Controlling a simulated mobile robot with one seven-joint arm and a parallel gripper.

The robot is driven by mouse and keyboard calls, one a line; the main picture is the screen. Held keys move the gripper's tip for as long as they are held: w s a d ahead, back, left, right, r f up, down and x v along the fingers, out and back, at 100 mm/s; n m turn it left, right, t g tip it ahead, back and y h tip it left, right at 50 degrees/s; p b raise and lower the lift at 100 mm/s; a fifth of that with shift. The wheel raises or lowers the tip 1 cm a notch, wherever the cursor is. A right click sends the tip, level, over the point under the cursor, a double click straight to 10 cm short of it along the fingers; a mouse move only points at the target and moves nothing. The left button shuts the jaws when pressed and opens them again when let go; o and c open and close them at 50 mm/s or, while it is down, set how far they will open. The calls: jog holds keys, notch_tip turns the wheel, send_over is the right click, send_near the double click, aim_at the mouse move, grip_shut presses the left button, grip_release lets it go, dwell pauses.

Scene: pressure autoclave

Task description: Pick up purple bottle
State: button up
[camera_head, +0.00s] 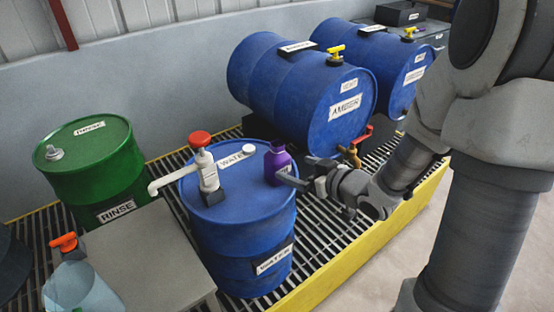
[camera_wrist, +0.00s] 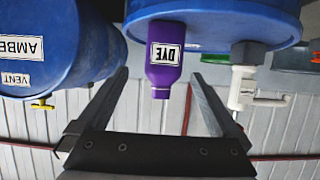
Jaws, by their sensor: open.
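The purple bottle (camera_head: 278,162) stands upright on top of the blue water drum (camera_head: 240,225), near its right edge. In the wrist view the purple bottle (camera_wrist: 166,62) appears upside down, with a white label reading DYE. My gripper (camera_head: 290,172) reaches in from the right at the bottle in the head view. In the wrist view my gripper (camera_wrist: 160,85) is open, with one finger on each side of the bottle. The fingers do not appear closed on it. Whether either finger touches the bottle I cannot tell.
A white pump with a red top (camera_head: 204,165) stands on the same drum, left of the bottle. Blue amber drum (camera_head: 340,105) lies behind, with a tap (camera_head: 352,154). A green rinse drum (camera_head: 95,165) and grey table (camera_head: 150,255) are at left.

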aim_at(286, 166)
jog(key=x, duration=0.3)
jog(key=shift+f, duration=0.2)
jog(key=b+x, duration=0.1)
jog(key=x, duration=0.1)
jog(key=b+x, duration=0.1)
jog(key=x, duration=0.2)
jog(key=shift+a, duration=0.35)
jog(key=shift+r, duration=0.1)
grip_shut()
